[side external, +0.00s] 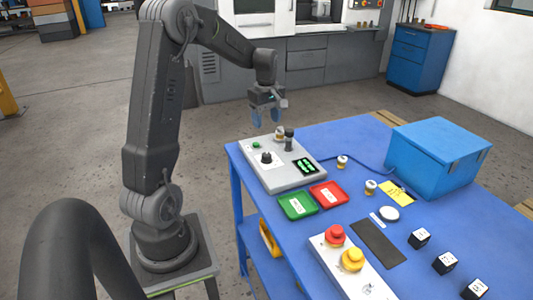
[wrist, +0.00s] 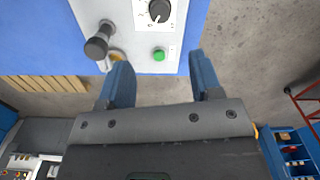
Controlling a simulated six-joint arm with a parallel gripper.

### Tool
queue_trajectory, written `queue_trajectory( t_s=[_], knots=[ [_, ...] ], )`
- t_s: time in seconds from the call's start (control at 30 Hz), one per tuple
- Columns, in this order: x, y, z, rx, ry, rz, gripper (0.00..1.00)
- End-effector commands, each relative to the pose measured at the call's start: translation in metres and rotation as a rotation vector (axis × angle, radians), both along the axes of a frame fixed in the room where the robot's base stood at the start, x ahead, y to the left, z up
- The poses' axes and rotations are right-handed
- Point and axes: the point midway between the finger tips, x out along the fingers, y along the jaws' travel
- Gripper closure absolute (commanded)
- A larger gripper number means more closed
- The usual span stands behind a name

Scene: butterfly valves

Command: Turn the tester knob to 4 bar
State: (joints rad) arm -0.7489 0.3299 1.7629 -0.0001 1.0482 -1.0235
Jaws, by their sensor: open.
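The tester (side external: 280,165) is a grey box at the far left corner of the blue table. Its black knob (side external: 266,158) sits on a white dial plate, and it shows at the top of the wrist view (wrist: 159,11). A green button (wrist: 159,54) is beside the dial. A dark lever or clamp post (side external: 289,138) stands on the box, with a valve (side external: 279,133) beside it. The green display (side external: 305,166) is too small to read. My gripper (side external: 266,118) is open and empty above the tester's far edge; its blue fingers (wrist: 162,75) are apart from the knob.
A green tray (side external: 285,210) and a red tray (side external: 341,202) lie in front of the tester. Two small valves (side external: 342,162) (side external: 371,187) stand on the table. A blue box (side external: 425,160), a button panel (side external: 325,262) and black cubes (side external: 419,238) are further right.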

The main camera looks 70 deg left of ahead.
Motion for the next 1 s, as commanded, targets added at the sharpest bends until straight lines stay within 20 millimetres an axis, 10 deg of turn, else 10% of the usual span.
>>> queue_trajectory(
  t_s=[0.53,1.0],
  knots=[
    [-0.001,-0.002,-0.105,-0.004,0.002,-0.005,0.41],
    [0.0,-0.001,-0.125,-0.001,-0.001,-0.005,0.41]
  ],
)
